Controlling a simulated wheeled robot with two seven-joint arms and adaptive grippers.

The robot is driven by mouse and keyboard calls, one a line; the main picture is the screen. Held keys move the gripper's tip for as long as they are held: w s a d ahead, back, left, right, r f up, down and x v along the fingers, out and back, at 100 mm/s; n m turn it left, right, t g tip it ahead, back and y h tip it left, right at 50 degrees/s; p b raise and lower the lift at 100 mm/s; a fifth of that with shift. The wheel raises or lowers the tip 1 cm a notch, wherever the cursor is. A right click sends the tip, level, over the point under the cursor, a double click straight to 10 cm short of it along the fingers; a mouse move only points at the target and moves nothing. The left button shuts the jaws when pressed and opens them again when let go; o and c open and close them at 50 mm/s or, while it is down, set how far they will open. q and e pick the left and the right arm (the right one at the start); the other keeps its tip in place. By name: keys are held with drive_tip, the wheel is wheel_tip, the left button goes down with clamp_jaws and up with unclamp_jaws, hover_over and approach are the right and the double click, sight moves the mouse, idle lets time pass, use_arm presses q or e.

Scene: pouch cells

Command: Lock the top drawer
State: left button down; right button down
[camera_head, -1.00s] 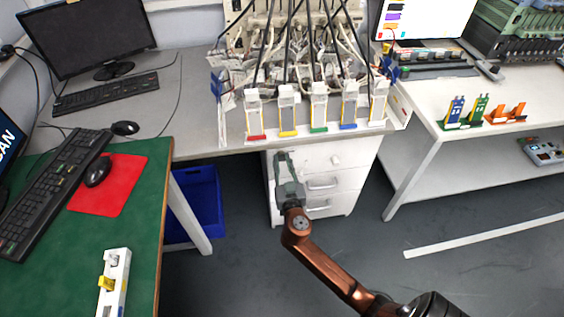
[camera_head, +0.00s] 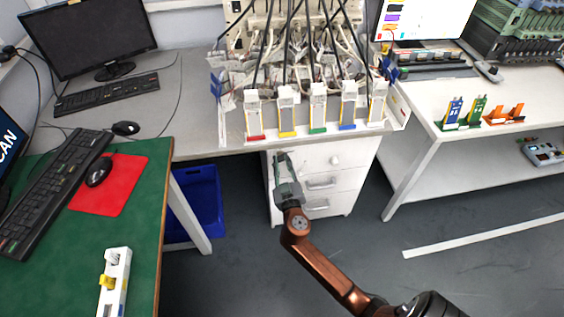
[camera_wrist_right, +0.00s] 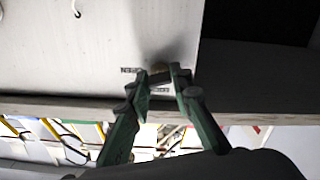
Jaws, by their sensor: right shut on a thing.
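The white drawer cabinet (camera_head: 345,183) stands under the grey bench; its top drawer (camera_head: 312,160) is flush with the front. My right gripper (camera_head: 281,156) is at the top left of that drawer front. In the right wrist view, which looks upside down, my right gripper (camera_wrist_right: 162,76) is closed around a small lock knob or key on the drawer front (camera_wrist_right: 100,45). The fingertips hide most of this piece. Small dark lettering (camera_wrist_right: 130,70) shows beside it, with more between the fingers. My left gripper is not in view.
The bench edge (camera_head: 225,152) runs just above the cabinet, close to my right gripper. Several coloured pouch-cell holders (camera_head: 319,112) stand along that edge. A blue bin (camera_head: 207,200) is left of the cabinet. Floor to the right is mostly clear.

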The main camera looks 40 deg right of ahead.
drive_tip(key=n, duration=0.3)
drive_tip(key=shift+r+p, duration=0.1)
drive_tip(key=shift+p, duration=0.2)
drive_tip(key=shift+n, duration=0.9)
drive_tip(key=n+p, duration=0.3)
drive_tip(key=n, duration=0.4)
drive_tip(key=shift+a+n, duration=0.1)
drive_tip(key=shift+n, duration=0.2)
use_arm(q)
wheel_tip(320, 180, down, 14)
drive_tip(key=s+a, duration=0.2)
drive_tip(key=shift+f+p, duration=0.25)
drive_tip(key=shift+p, duration=0.1)
use_arm(e)
drive_tip(key=shift+n, duration=1.2)
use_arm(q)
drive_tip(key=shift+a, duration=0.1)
use_arm(e)
drive_tip(key=c, duration=1.8)
unclamp_jaws()
drive_tip(key=shift+o, duration=0.4)
